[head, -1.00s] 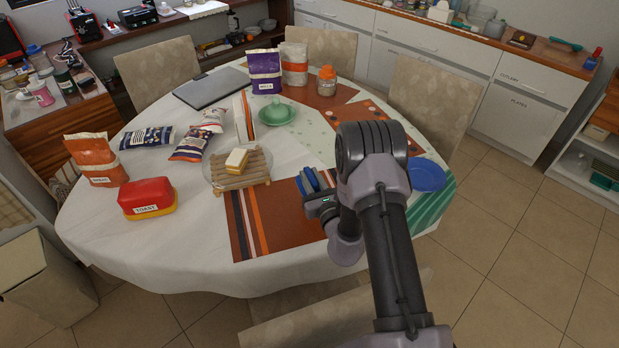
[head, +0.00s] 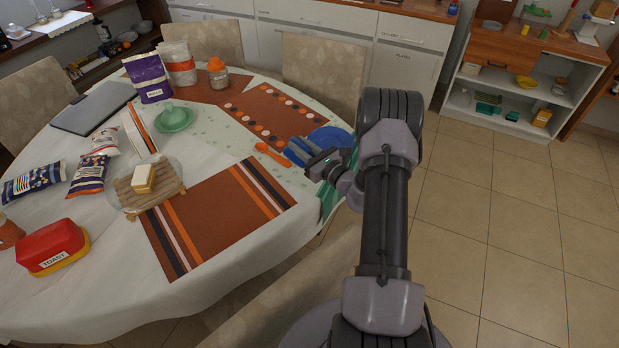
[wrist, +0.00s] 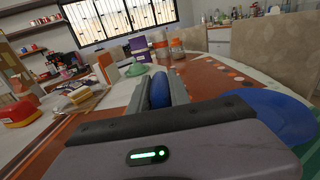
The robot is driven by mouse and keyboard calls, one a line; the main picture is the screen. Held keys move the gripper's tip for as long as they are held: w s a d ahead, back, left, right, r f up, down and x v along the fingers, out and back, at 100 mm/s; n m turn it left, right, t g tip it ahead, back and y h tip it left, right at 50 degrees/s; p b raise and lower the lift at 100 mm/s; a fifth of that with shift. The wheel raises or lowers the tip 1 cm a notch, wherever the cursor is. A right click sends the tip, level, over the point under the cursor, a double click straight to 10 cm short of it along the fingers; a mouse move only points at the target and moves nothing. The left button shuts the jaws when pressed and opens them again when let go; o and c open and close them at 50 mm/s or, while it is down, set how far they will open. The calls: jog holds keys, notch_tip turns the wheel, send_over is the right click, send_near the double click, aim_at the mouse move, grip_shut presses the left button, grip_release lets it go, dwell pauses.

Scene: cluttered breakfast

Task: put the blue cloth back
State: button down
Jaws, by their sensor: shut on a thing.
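My gripper (head: 308,157) is shut on a rolled or folded blue cloth (head: 297,149) above the table's right edge. In the wrist view the blue cloth (wrist: 160,91) stands out between the two grey fingers of my gripper (wrist: 158,98). Its lower part is hidden by the gripper body. In the head view the gripper overlaps the edge of a blue plate (head: 334,136); I cannot tell how high above the table it is.
An orange spoon (head: 270,153) lies left of the gripper. A dotted mat (head: 262,116) lies behind. Open shelves (head: 510,95) stand at the right; the tiled floor (head: 490,220) between is clear.

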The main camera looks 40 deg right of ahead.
jog(key=shift+s+d+f+b, duration=0.15)
jog(key=shift+s+d+f, duration=0.15)
jog(key=shift+s+d, duration=0.25)
jog(key=shift+s+d+f+b, duration=0.15)
jog(key=shift+s+d+f, duration=0.2)
jog(key=shift+d, duration=0.3)
notch_tip(320, 180, down, 9)
jog(key=b, duration=0.3)
jog(key=shift+b, duration=0.4)
jog(key=shift+r, duration=0.15)
jog(key=c, duration=1.3)
grip_release()
jog(key=shift+o, duration=0.5)
